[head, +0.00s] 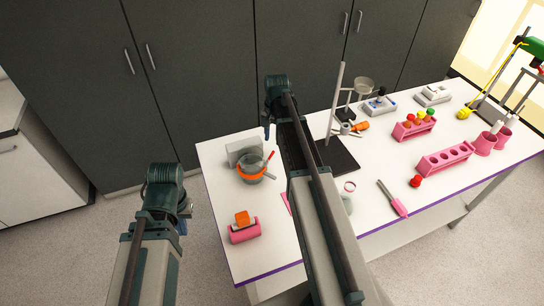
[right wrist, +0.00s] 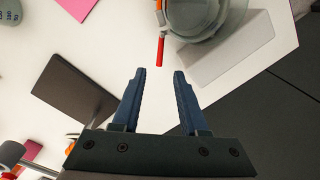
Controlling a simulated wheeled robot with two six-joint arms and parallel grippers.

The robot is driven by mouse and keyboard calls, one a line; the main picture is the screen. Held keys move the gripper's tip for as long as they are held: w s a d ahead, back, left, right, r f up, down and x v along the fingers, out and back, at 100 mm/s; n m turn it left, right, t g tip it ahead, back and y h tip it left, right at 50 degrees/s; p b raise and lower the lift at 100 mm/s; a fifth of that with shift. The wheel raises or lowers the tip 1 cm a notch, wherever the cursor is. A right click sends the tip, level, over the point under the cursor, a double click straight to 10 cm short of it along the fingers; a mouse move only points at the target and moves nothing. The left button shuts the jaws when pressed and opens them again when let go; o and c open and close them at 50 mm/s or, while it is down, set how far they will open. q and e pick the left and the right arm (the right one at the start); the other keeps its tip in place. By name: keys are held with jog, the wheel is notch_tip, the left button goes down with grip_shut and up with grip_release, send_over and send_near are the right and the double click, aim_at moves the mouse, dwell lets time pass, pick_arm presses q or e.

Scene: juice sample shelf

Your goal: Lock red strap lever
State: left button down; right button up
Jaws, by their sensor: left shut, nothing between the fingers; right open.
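A round grey pot (head: 249,179) with an orange strap (head: 246,176) stands near the left end of the white table. A red strap lever (head: 270,156) sticks out from its upper right side. In the right wrist view the red lever (right wrist: 161,50) lies just beyond the fingertips, roughly in line with the gap between them. The pot (right wrist: 205,15) is cut off by the top edge there. My right gripper (head: 267,130) is open and empty, and its fingers (right wrist: 159,72) are apart from the lever. My left gripper (head: 183,225) is shut and empty, off the table's left side.
A grey block (head: 243,150) stands behind the pot. A pink tape dispenser (head: 244,232) with an orange roll sits in front. A dark stand base (head: 338,157) with an upright rod is right of my right arm. Pink racks (head: 445,160) fill the right side. Dark cabinets (head: 200,70) stand behind.

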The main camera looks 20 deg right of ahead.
aim_at(272, 154)
notch_tip(272, 154, down, 7)
jog(key=b, duration=0.6)
jog(key=shift+w+a+f, duration=0.1)
jog(key=shift+f, duration=0.1)
jog(key=shift+r, duration=0.1)
grip_shut()
